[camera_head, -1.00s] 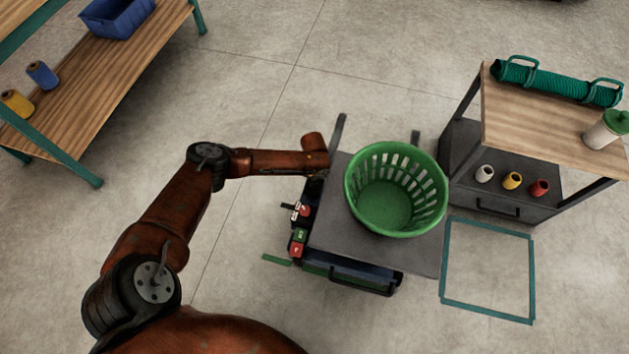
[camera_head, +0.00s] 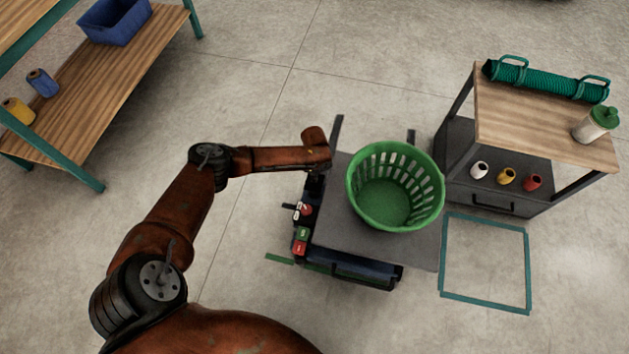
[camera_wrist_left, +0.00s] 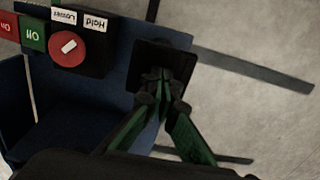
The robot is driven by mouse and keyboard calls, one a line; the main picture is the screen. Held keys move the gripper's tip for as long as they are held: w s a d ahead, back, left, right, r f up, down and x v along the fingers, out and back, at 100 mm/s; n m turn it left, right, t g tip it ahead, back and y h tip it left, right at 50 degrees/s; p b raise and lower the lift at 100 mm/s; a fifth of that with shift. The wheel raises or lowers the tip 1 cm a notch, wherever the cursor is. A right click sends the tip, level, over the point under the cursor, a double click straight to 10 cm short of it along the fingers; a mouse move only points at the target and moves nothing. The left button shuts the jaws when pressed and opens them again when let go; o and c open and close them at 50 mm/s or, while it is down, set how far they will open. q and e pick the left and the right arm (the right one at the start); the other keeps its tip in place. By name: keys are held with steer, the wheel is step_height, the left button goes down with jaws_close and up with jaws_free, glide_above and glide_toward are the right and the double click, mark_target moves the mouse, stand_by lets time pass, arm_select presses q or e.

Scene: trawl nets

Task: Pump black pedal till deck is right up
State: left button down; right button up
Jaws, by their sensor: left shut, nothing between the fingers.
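The grey deck (camera_head: 345,225) of the lift cart carries a green basket (camera_head: 395,187) and sits above the cart's dark base. The black pedal (camera_wrist_left: 148,55) shows in the left wrist view as a dark square plate beside the blue cart body. My left gripper (camera_wrist_left: 163,76) is shut and empty, its fingertips over the pedal's near part; whether they touch it I cannot tell. In the head view the fingers are hidden under my wrist at the deck's left edge. My right gripper is not in view.
Red and green buttons (camera_head: 301,240) and a red knob (camera_wrist_left: 68,47) labelled Hold and Lower sit beside the pedal. A wooden-topped cabinet (camera_head: 545,130) stands at right, by a teal floor outline (camera_head: 528,262). A workbench (camera_head: 95,85) stands at left. Floor between is clear.

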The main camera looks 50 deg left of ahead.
arm_select(q)
steer(key=shift+f+b, duration=0.95)
steer(key=shift+f, duration=1.25)
steer(key=shift+r+p, duration=1.45)
steer(key=shift+r, duration=0.95)
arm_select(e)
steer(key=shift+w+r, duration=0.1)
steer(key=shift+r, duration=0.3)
arm_select(q)
steer(key=shift+f, duration=0.15)
